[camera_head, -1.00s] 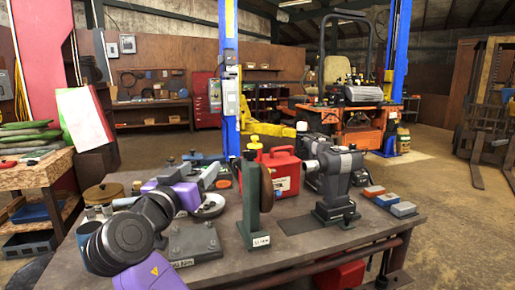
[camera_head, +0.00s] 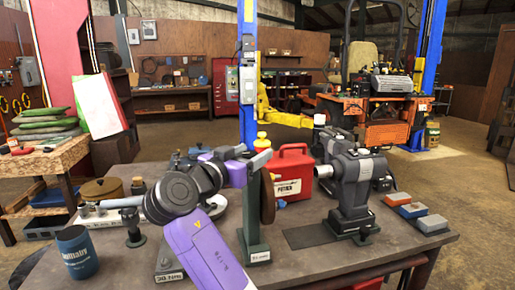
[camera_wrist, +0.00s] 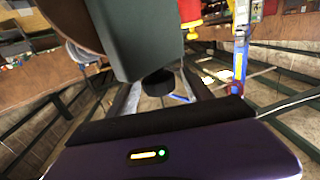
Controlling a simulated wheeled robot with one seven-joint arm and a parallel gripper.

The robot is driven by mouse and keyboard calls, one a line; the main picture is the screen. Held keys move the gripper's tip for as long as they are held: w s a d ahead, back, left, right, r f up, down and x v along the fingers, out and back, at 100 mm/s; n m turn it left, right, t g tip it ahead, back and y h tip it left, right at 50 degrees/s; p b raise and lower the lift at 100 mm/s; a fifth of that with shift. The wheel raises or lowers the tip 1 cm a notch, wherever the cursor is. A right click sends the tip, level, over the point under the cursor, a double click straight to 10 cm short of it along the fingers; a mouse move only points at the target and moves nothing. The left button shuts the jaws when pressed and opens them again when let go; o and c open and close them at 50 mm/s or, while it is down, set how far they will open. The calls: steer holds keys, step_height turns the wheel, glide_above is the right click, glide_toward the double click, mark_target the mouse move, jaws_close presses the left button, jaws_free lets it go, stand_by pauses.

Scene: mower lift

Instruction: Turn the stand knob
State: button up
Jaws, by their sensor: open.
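A dark green stand (camera_head: 254,215) stands upright on the workbench, with a brown disc (camera_head: 267,197) on its right side and a white label at its foot. My gripper (camera_head: 260,160) is at the top of the stand, its grey fingers in front of the stand's top end. In the wrist view the stand (camera_wrist: 135,38) fills the upper middle. A black round knob (camera_wrist: 158,82) shows below its end, between my two open fingers. I cannot tell whether either finger touches it. In the head view the knob is hidden behind my gripper.
A red jerry can (camera_head: 293,172) stands close behind the stand. A grey bench grinder (camera_head: 352,190) and several sharpening blocks (camera_head: 412,211) are to the right. A blue mug (camera_head: 77,252) is at the workbench's (camera_head: 300,262) left front.

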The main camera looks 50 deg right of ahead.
steer(key=shift+w+d, duration=0.25)
steer(key=shift+d, duration=1.05)
jaws_close()
steer(key=shift+t, duration=0.3)
